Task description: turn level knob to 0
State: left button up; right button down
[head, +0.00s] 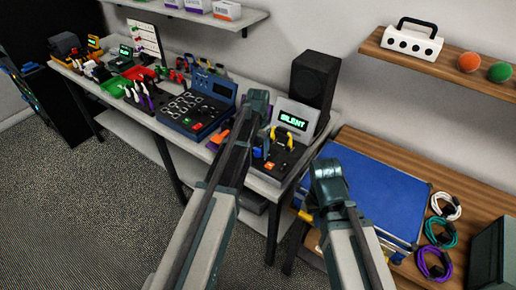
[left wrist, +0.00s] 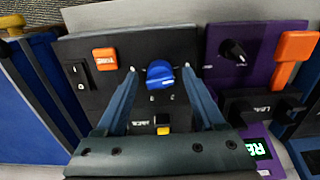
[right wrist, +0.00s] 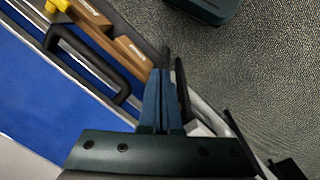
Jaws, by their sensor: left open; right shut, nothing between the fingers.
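A blue knob (left wrist: 160,74) stands on a black panel (left wrist: 122,50) in the left wrist view. Small white marks lie around it, too small to read surely, so I cannot tell its setting. My left gripper (left wrist: 163,75) is open, with a finger on either side of the knob; contact is not clear. In the head view my left gripper (head: 257,103) is over the bench, its wrist hiding the knob.
An orange button (left wrist: 105,59) and a black rocker switch (left wrist: 79,83) sit left of the knob. A purple panel (left wrist: 257,50) with a black knob and orange handle stands at right. A display reading SILENT (head: 292,121) and a black speaker (head: 313,80) stand behind. Coiled cables (head: 440,232) lie right.

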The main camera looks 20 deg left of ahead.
aim_at(258, 149)
pick_arm(q)
notch_tip(258, 149, up, 14)
jog(key=p, duration=1.3)
jog(key=shift+p, duration=0.35)
jog(key=shift+f, duration=0.15)
jog(key=s+d+f+b, duration=0.2)
jog(key=s+d+b, duration=0.1)
jog(key=s, duration=0.5)
jog(key=s+d+f+b, duration=0.2)
jog(key=s+d, duration=0.3)
jog(key=s, duration=0.3)
jog(key=s+d+f+y+b, duration=0.1)
jog(key=s+d+f+b, duration=0.2)
jog(key=s, duration=0.5)
jog(key=shift+s+d+f+b, duration=0.35)
jog(key=shift+d+f, duration=0.35)
jog(key=shift+d, duration=0.3)
